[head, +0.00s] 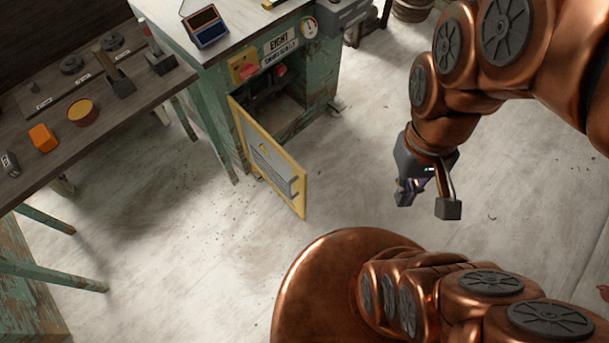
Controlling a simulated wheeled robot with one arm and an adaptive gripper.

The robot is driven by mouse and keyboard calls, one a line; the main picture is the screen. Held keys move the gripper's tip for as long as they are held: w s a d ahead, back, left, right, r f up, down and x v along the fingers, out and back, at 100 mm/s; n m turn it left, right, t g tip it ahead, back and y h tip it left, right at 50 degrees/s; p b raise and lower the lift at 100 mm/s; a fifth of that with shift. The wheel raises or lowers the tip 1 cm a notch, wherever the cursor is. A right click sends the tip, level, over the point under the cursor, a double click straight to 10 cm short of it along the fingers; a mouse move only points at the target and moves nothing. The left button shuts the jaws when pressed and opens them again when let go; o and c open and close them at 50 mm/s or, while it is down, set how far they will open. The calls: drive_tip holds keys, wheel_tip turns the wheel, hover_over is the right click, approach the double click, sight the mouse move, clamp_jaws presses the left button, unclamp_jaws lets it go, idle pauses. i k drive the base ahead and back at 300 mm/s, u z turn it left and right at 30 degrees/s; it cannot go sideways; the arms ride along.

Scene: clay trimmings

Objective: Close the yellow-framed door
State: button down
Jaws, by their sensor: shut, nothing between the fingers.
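The yellow-framed door (270,165) stands open in the head view. It has a grey panel and a handle near its free edge. Its left edge meets the green cabinet (220,110), and its free edge swings out toward me over the floor. The cabinet's dark opening (272,105) shows behind it. My gripper (427,203) is shut and empty. It hangs to the right of the door, apart from it, with clear floor between them.
A dark wooden table (60,160) at the left carries an orange block (42,138), a round yellow-topped tin (83,112) and several tools. A small blue-framed device (206,27) sits on the cabinet top. A gauge (309,27) is on the cabinet front. The floor around the door is free.

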sight(284, 174)
drive_tip(key=k, duration=0.95)
drive_tip(key=u, duration=1.85)
drive_tip(key=i, duration=0.5)
